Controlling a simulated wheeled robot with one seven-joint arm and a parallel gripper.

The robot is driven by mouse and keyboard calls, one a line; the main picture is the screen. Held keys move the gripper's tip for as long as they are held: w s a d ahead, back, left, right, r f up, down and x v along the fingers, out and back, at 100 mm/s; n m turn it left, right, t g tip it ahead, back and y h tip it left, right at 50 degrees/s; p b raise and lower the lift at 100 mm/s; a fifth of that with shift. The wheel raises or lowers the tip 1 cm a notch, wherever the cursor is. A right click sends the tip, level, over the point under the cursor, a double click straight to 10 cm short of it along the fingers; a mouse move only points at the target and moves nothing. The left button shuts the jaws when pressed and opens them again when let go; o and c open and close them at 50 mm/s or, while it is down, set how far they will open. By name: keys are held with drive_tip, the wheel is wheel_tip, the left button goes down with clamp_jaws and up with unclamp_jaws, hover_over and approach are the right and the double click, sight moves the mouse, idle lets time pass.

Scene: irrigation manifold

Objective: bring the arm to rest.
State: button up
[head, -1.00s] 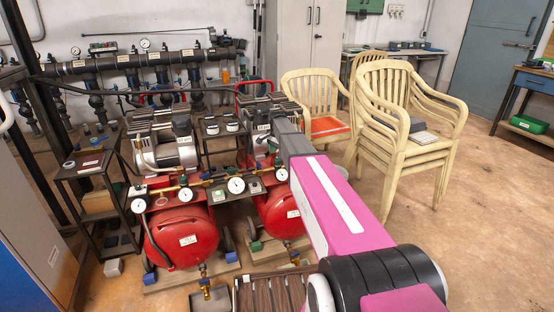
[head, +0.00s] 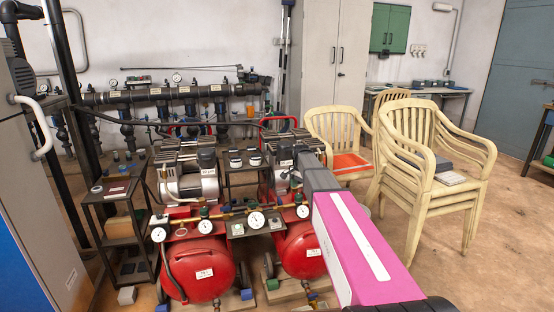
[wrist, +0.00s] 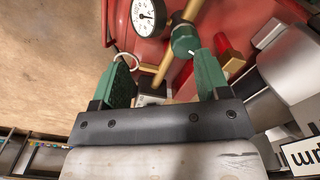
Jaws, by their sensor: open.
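My gripper (wrist: 163,82) shows in the wrist view with its two green fingers apart and nothing between them that it grips. Beyond the fingers are a brass pipe (wrist: 178,42), a green knob (wrist: 186,40) and a white-faced gauge (wrist: 148,17) on a red tank. In the head view my pink arm reaches forward over the compressors, and my gripper is hidden behind the arm and the machinery. I cannot tell whether the fingers touch anything.
Two red compressors (head: 207,268) with gauges stand close around my arm. A dark shelf stand (head: 112,193) is at left, and a grey cabinet (head: 334,60) behind. Stacked cream chairs (head: 432,190) stand at right. The floor (head: 505,240) at far right is clear.

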drive_tip(key=s+f+n, duration=0.3)
drive_tip(key=s, duration=0.8)
drive_tip(key=s+f+n, duration=0.3)
drive_tip(key=s+f, duration=0.1)
drive_tip(key=s, duration=0.7)
drive_tip(key=s+f+n, duration=0.3)
drive_tip(key=s+n, duration=0.1)
drive_tip(key=s, duration=0.8)
drive_tip(key=shift+f, duration=0.35)
drive_tip(key=shift+d, duration=0.1)
